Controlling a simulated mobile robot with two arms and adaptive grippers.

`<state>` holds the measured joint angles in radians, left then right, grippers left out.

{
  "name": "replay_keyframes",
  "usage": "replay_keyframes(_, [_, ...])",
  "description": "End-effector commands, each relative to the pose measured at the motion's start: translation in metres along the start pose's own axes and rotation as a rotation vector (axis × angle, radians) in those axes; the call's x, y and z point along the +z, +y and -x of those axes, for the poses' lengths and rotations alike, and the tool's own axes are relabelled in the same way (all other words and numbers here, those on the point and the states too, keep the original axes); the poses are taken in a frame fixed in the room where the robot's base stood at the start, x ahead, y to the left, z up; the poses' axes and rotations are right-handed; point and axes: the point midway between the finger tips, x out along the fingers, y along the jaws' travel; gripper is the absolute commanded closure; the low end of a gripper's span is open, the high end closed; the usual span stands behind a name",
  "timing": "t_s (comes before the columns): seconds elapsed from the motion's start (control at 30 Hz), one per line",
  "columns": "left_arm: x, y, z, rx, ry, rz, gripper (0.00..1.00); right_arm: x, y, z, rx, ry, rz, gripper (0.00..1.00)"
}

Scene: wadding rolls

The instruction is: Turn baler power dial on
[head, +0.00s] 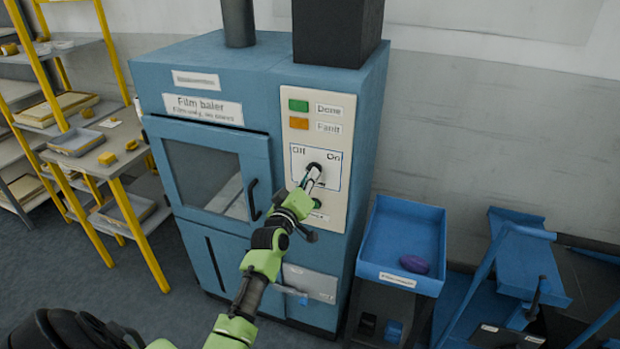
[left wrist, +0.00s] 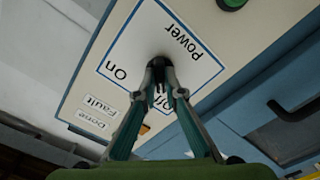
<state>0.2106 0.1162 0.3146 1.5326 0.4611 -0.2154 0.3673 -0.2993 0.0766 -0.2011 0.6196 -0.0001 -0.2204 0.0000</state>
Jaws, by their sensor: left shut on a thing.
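The blue film baler (head: 255,150) stands against the wall with a cream control panel (head: 338,105) on its upper right front. The black power dial (head: 313,167) sits between the printed words Off, at left, and On, at right. My left gripper (head: 311,177) is shut on the dial at the panel. In the left wrist view the gripper's two fingertips (left wrist: 158,66) close on the dark dial, which they mostly hide, so which word it points to cannot be told. My right gripper is not in view.
A green Done lamp (head: 298,105) and an orange Fault lamp (head: 299,123) sit above the dial. A blue tray (head: 401,225) with a purple item (head: 414,264) stands to the right. Yellow-framed shelves (head: 118,158) stand at left.

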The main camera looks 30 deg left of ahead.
Motion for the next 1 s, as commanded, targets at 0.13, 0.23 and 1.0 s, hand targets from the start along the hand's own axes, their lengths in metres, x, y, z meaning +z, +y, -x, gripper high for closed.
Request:
replay_keyframes(0.13, [0.000,-0.001,0.000,-0.001,-0.001,-0.042,1.00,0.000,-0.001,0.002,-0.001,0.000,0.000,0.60])
replay_keyframes(0.23, [0.000,0.000,0.000,0.000,-0.002,-0.093,1.00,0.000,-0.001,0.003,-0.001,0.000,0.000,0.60])
replay_keyframes(1.0, [0.000,-0.002,0.000,0.000,-0.004,-0.786,1.00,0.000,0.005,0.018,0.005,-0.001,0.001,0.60])
